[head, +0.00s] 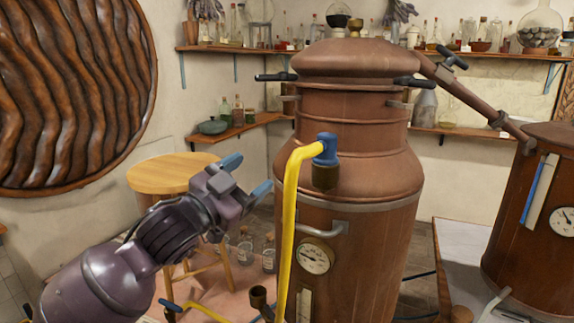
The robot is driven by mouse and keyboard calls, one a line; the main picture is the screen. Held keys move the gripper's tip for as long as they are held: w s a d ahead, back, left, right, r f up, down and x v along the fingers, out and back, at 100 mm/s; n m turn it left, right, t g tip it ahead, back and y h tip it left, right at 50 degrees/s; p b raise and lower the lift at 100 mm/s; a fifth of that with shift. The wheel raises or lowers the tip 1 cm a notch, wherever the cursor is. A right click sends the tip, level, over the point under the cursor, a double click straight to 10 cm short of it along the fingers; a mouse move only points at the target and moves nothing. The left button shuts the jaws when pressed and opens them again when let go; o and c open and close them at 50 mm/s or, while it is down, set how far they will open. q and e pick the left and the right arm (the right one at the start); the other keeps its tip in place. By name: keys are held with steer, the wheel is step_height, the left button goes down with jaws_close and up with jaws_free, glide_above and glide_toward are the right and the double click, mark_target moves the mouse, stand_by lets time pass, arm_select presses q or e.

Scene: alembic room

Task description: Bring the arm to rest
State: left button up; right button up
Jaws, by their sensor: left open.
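My left arm comes in from the lower left. Its gripper (246,176) has two blue-tipped fingers spread apart, with nothing between them. It is in the air, in front of the round wooden stool (160,172) in the picture and left of the yellow hose (288,215) and the large copper still (360,240). The hose rises to a blue fitting (326,150) in front of the still. My right gripper does not show.
A second copper vessel (535,240) with a gauge stands at the right, joined to the still by a sloping pipe (475,102). Wall shelves (235,50) hold several bottles and flasks. Several glass jars (245,252) stand low behind my gripper. Open air lies above the stool.

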arm_select(q)
steer(key=s+a+f+n+y, duration=0.2)
steer(key=a+f+n+y, duration=0.15)
steer(key=f, duration=0.55)
steer(key=s+a+f+n+y, duration=0.15)
steer(key=a+f, duration=0.35)
steer(key=f, duration=0.5)
steer(key=s+a+f+n+y, duration=0.25)
steer(key=a+f+y, duration=0.2)
steer(key=f, duration=0.45)
steer(key=s+a+f+n+g+y, duration=0.2)
steer(key=s+a+f, duration=0.2)
steer(key=s+f, duration=0.6)
steer(key=s+a+f+n+g+y, duration=0.2)
steer(key=s+a+f+n, duration=0.1)
steer(key=s+f, duration=0.8)
steer(key=shift+a+n+b, duration=0.3)
steer(key=shift+a+n, duration=0.05)
